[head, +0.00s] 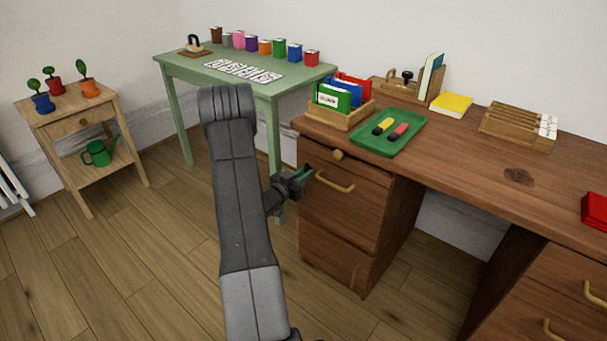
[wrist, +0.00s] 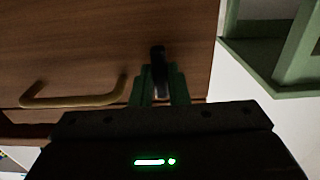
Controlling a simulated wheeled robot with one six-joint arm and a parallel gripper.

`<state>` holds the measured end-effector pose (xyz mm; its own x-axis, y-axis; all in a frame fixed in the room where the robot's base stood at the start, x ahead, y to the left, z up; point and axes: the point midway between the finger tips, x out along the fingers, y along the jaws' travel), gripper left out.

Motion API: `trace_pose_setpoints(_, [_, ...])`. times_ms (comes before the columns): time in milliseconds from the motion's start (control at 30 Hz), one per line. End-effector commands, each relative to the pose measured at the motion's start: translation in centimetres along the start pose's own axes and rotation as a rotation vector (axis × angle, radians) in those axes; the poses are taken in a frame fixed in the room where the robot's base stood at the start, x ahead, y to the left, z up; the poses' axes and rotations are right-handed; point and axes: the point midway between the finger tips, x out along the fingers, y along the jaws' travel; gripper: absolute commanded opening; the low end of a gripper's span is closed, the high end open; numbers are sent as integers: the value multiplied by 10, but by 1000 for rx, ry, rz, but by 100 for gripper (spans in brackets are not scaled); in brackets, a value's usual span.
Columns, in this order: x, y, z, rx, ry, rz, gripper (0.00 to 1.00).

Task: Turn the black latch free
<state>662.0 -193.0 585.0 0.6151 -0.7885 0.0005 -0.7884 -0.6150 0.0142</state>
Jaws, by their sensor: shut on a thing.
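The black latch (wrist: 158,58) shows in the wrist view as a short dark bar, upright in the picture, against the brown drawer front (wrist: 90,50). My gripper (wrist: 161,78) has its two green fingers shut on it, one on each side. The fingers and dim light hide its lower part. In the head view my gripper (head: 306,172) is at the left edge of the desk's upper drawer (head: 345,210); the latch cannot be made out there. A curved brass handle (head: 334,182) is beside the gripper and also shows in the wrist view (wrist: 72,100). The drawer looks closed.
The desk top holds a file box (head: 341,122), a green tray (head: 362,143) and a yellow book (head: 452,104). A green table (head: 180,75) stands close at the left. The floor in front is clear.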

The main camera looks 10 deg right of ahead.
Motion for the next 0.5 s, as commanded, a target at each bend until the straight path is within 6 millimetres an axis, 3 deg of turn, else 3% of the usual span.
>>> trace_pose_setpoints(267, [0, 0, 1, -3, -2, -1, 0])
trace_pose_setpoints(300, [0, 0, 1, -3, -2, -1, 16])
trace_pose_setpoints(400, [0, 0, 1, -3, -2, 0, 36])
trace_pose_setpoints(500, [0, 0, 1, -2, -1, 0, 36])
